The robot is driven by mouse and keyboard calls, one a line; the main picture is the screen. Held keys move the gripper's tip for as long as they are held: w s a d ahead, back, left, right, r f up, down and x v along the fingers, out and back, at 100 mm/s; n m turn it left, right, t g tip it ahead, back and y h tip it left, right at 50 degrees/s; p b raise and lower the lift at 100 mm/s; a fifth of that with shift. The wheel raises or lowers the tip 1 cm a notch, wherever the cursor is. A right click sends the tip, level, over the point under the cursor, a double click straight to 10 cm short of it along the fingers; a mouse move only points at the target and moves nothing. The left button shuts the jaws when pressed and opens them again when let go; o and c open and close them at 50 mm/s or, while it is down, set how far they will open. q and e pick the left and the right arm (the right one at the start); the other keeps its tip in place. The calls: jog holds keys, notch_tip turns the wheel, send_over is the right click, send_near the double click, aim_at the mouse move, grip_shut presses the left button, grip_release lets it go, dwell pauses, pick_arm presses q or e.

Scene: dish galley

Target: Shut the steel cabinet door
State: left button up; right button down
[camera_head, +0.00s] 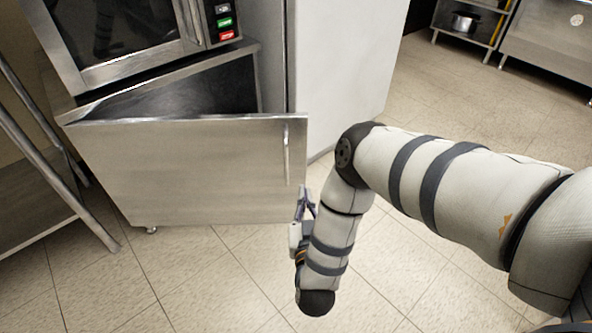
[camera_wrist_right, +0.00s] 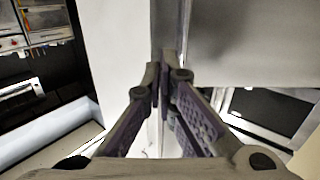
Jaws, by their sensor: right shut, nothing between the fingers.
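The steel cabinet door (camera_head: 190,170) stands partly open in the head view, with its hinge side at the left and its free edge at the right. A vertical bar handle (camera_head: 287,155) is on its outer face near that free edge. The dark inside of the steel cabinet (camera_head: 215,92) shows above the door. My right gripper (camera_head: 304,194) is at the lower part of the door's free edge; I cannot tell if it touches. In the wrist view its fingers (camera_wrist_right: 166,65) are shut and empty, beside a grey panel. My left gripper is out of view.
An oven (camera_head: 120,38) sits on top of the cabinet. A tall white unit (camera_head: 345,70) stands right of it. A steel rack (camera_head: 50,190) is at the left edge. The tiled floor (camera_head: 190,280) in front is clear.

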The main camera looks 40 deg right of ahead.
aim_at(304, 146)
jog(key=shift+h, duration=0.3)
jog(key=b+x, duration=0.2)
jog(key=x, duration=0.2)
jog(key=b+x, duration=0.2)
jog(key=x, duration=0.3)
jog(key=r+b+x, duration=0.1)
jog(key=b+x, duration=0.2)
jog(key=x, duration=0.1)
jog(key=shift+w+d+r, duration=0.1)
jog(key=shift+w+d, duration=0.1)
jog(key=shift+d, duration=0.2)
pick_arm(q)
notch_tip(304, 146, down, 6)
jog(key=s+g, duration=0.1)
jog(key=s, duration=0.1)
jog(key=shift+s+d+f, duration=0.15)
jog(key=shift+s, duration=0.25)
